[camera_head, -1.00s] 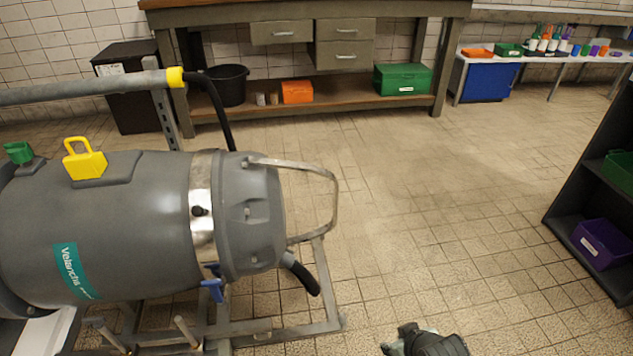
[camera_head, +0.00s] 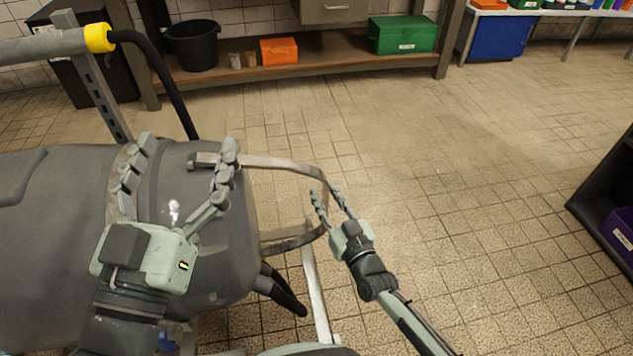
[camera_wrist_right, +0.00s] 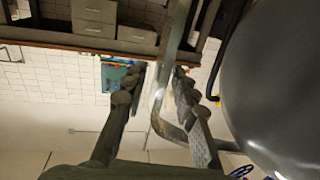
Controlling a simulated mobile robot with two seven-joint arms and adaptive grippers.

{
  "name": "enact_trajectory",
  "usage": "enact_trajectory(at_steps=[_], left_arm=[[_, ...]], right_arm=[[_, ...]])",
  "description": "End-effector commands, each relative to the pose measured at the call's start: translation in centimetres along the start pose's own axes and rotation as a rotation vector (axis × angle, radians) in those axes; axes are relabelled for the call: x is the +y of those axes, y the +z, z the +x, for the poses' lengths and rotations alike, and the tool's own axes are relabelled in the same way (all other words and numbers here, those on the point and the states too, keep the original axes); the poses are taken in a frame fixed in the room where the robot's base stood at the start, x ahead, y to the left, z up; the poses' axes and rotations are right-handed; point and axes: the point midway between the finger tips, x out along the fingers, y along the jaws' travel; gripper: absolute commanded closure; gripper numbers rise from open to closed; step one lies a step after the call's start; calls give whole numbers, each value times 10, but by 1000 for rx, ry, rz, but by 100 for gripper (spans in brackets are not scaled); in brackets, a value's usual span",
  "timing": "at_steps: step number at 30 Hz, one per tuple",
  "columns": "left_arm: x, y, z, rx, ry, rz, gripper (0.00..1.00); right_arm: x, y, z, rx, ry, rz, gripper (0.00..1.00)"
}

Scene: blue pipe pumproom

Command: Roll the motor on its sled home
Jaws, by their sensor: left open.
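The grey motor (camera_head: 60,240) lies on its side at the left in the head view. A curved metal handle (camera_head: 285,167) sticks out from its right end. Below it shows a metal rail of the sled (camera_head: 316,295). My left gripper (camera_head: 190,148) is open, its fingers spread over the motor's end, with one finger by the handle's upper root; contact cannot be told. My right gripper (camera_head: 328,190) is at the handle's outer bend. In the right wrist view the handle bar (camera_wrist_right: 161,100) passes between its parted fingers, with gaps visible.
A workbench (camera_head: 290,72) at the back holds a black bucket (camera_head: 193,47), an orange box (camera_head: 279,51) and a green box (camera_head: 402,35) on its low shelf. A dark shelf (camera_head: 605,200) stands at the right. The tiled floor between is clear.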

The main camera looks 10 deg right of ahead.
Motion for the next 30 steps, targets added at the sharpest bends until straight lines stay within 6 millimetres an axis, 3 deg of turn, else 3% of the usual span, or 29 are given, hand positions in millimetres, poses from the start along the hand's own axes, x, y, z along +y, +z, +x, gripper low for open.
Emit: enact_trajectory(at_steps=[3, 9, 18, 25, 30], left_arm=[[6, -14, -1, 76, 10, -16, 18], [5, -23, -1, 134, 8, -14, 18], [4, -26, -1, 147, 8, -13, 18], [4, -26, -1, 146, 8, -14, 18], [4, -26, -1, 146, 8, -14, 18]], right_arm=[[0, 1, 21, 1, -1, 0, 72], [0, 1, 40, -1, -1, 0, 72], [0, 1, 44, -2, -1, 0, 72], [0, 1, 43, -2, -1, 0, 98], [0, 1, 43, -2, -1, 0, 100]])
